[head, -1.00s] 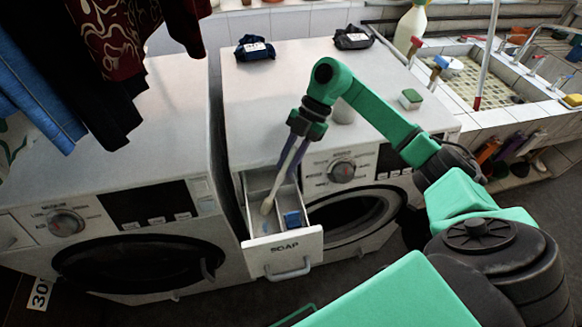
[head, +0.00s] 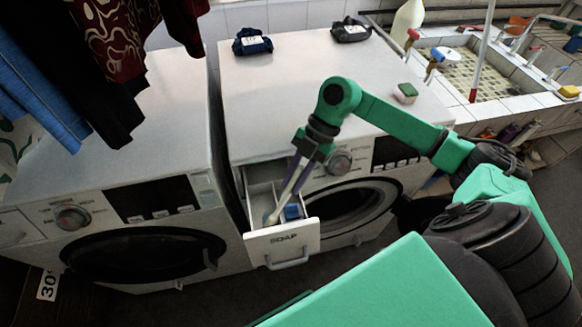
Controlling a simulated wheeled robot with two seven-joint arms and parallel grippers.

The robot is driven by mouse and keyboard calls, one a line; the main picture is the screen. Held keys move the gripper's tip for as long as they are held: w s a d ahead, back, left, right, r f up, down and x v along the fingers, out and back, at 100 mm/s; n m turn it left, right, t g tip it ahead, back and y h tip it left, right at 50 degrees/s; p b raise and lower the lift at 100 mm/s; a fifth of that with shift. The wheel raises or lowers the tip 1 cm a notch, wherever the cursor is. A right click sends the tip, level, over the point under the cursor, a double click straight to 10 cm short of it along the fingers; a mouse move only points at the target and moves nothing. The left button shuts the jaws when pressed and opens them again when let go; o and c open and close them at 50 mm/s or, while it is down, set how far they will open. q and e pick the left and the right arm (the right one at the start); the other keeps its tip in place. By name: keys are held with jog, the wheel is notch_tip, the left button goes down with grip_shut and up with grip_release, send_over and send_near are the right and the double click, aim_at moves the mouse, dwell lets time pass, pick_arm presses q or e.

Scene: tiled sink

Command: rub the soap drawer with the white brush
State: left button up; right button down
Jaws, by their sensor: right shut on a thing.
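The soap drawer (head: 283,241) is pulled out from the front of the right washing machine, with its label and handle facing me. It has compartments, and a blue piece (head: 292,212) sits in its right part. My right gripper (head: 297,172) is above the drawer, shut on the white brush (head: 291,184). The brush slants down to the left, with its head inside the drawer's left compartment near the front. Whether the bristles touch the drawer floor I cannot tell. My left gripper is not in view.
The right washing machine (head: 290,95) carries two dark folded cloths (head: 252,42) and a green-and-white sponge (head: 405,93) on top. Another washing machine (head: 130,165) stands at left, under hanging clothes (head: 110,60). A tiled sink (head: 470,80) is at the upper right.

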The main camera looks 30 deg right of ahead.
jog(key=shift+s, duration=0.45)
jog(key=shift+a, duration=0.1)
jog(key=shift+w, duration=0.1)
jog(key=shift+r, duration=0.3)
notch_tip(320, 180, up, 5)
jog(key=p, duration=0.5)
jog(key=shift+r, duration=0.2)
notch_tip(320, 180, up, 3)
jog(key=p, duration=0.3)
jog(key=shift+r, duration=0.15)
